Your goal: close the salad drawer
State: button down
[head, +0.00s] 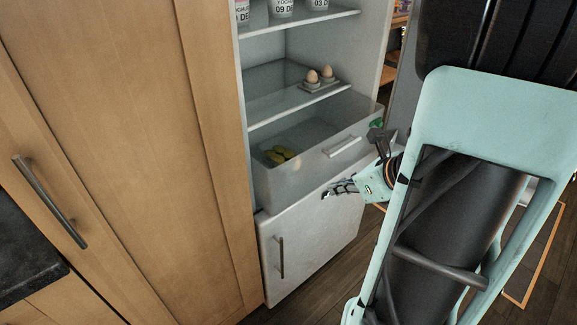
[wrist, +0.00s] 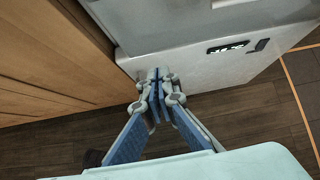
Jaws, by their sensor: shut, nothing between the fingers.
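The salad drawer (head: 300,177) is the translucent bin at the bottom of the open fridge compartment in the head view. It is pulled out, with its front standing forward of the shelves. A pale bar handle (head: 343,146) is on its front. Yellow food (head: 279,155) lies inside, and something green (head: 377,123) shows at its right end. My gripper (head: 327,194) is shut and empty, in front of the drawer and low by its bottom edge. In the wrist view my gripper (wrist: 156,78) has its fingertips together near a pale front; whether they touch it is unclear.
Below the drawer is a closed white door (head: 315,240) with a vertical handle (head: 281,257). A tall wooden cabinet (head: 130,130) stands directly left. Eggs (head: 327,73) and yoghurt pots (head: 282,8) sit on the shelves above. Dark wooden floor (wrist: 245,110) is clear in front.

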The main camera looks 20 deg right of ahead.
jog(key=b, duration=0.4)
send_near(296, 185)
jog(key=x, duration=0.5)
jog(key=shift+s+d+f, duration=0.1)
jog(key=shift+s+f, duration=0.2)
jog(key=shift+f, duration=0.05)
jog(key=shift+w, duration=0.5)
jog(key=w+a+p, duration=0.1)
jog(key=w+a, duration=0.1)
jog(key=w, duration=0.4)
jog(key=w+a+p, duration=0.1)
jog(key=w+a, duration=0.1)
jog(key=w, duration=0.4)
jog(key=w+a+p, duration=0.2)
jog(key=w+a, duration=0.1)
jog(key=w, duration=0.3)
jog(key=shift+w, duration=0.25)
jog(key=shift+s+d, duration=0.1)
